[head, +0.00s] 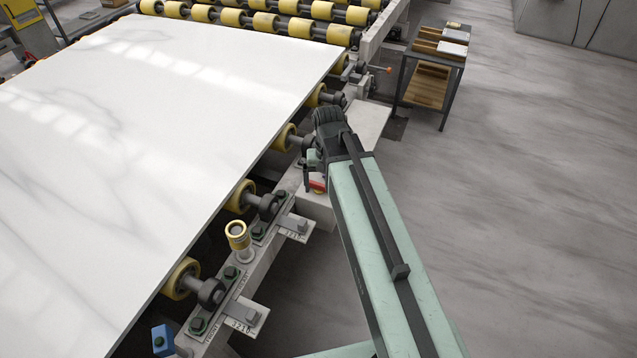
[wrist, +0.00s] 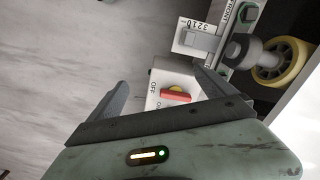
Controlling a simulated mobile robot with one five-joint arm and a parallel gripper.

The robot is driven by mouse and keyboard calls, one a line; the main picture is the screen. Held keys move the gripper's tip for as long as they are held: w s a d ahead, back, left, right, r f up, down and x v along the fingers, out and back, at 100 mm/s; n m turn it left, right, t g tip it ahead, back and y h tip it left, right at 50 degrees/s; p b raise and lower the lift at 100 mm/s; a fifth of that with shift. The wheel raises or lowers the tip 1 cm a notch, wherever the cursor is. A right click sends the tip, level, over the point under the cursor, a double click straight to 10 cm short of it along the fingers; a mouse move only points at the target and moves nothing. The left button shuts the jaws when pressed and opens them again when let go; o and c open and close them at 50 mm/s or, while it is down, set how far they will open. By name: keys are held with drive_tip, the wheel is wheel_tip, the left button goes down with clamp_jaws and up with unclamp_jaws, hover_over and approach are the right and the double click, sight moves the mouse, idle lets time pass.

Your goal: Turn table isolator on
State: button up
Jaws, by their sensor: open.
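The table isolator is a pale box (wrist: 160,77) with a red handle (wrist: 178,95) on a yellow disc. In the wrist view the handle lies roughly level across the picture. An OFF label (wrist: 154,88) is beside its left end, and smaller lettering lies below that, partly hidden by my gripper. In the head view the red handle (head: 318,184) shows just beside my arm's end, on the box (head: 317,207) at the table frame. My gripper (wrist: 160,76) is open and empty, its fingers on either side of the box in the picture. I cannot tell whether they touch it.
A white stone slab (head: 150,120) lies on the roller table to the left. Yellow rollers (head: 240,196) and brackets (head: 245,312) line its edge, with a yellow-capped post (head: 237,236). A small cart (head: 430,80) stands at the back. The floor (head: 520,220) to the right is clear.

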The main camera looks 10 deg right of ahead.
sight(319, 184)
drive_tip(key=w+f+m, duration=0.1)
drive_tip(key=w, duration=0.2)
drive_tip(key=w+m+b, duration=0.1)
drive_tip(key=w+m, duration=0.1)
drive_tip(key=w, duration=0.2)
drive_tip(key=w+f+m, duration=0.1)
drive_tip(key=w+m, duration=0.1)
drive_tip(key=w, duration=0.1)
drive_tip(key=shift+w+f+b, duration=0.15)
drive_tip(key=shift+f+b, duration=0.2)
drive_tip(key=shift+f, duration=0.15)
wheel_tip(319, 184, down, 8)
drive_tip(key=b, duration=0.8)
drive_tip(key=shift+r, duration=0.3)
drive_tip(key=shift+c, duration=0.4)
